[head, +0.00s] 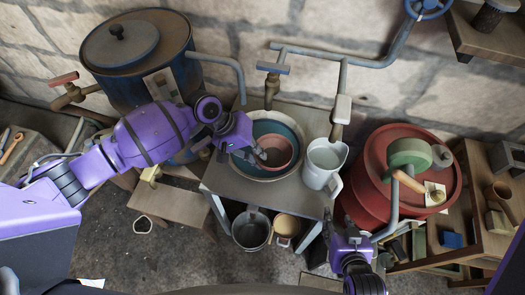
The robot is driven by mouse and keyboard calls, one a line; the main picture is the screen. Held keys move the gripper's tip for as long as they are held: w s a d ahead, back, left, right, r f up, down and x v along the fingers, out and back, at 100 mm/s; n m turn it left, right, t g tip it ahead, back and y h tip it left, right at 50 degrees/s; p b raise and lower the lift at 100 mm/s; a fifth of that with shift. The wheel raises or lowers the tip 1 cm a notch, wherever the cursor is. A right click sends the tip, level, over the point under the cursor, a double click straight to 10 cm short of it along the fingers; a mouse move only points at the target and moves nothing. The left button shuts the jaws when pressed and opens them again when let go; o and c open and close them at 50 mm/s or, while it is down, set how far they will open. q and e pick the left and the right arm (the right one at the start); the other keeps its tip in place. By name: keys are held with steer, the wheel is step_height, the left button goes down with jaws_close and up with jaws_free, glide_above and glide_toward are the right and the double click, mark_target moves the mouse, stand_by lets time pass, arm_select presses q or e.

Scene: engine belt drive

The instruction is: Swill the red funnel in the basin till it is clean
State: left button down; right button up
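The red funnel (282,151) is inside the basin (262,120), which has a pale rim and a blue inside and stands on a small grey table. My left gripper (260,154) reaches in from the left over the basin. Its fingers are at the funnel's near-left rim and look closed on it. Whether the basin holds water under the funnel is hidden. My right gripper (341,222) is low, in front of the table's right corner, with its fingers apart and nothing between them.
A white jug (325,162) stands just right of the basin. A tap (271,80) and pipes are on the wall behind. A red drum (378,200) is at the right, a blue tank (125,85) at the left. A bucket (251,230) stands under the table.

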arm_select(q)
steer(key=shift+s+a, duration=0.25)
arm_select(e)
steer(key=shift+w+r, duration=0.2)
steer(key=shift+r, duration=0.05)
arm_select(q)
steer(key=shift+w+d, duration=0.1)
arm_select(e)
steer(key=shift+s+d+f, duration=0.1)
steer(key=shift+d, duration=0.05)
arm_select(q)
steer(key=shift+w+d, duration=0.6)
steer(key=shift+d, duration=0.1)
steer(key=shift+w+r+p, duration=0.1)
steer(key=shift+r+p, duration=0.2)
steer(key=shift+r, duration=1.15)
step_height(320, 180, up, 7)
steer(key=shift+r, duration=0.2)
arm_select(e)
steer(key=shift+w+r, duration=0.4)
steer(key=shift+r, duration=0.1)
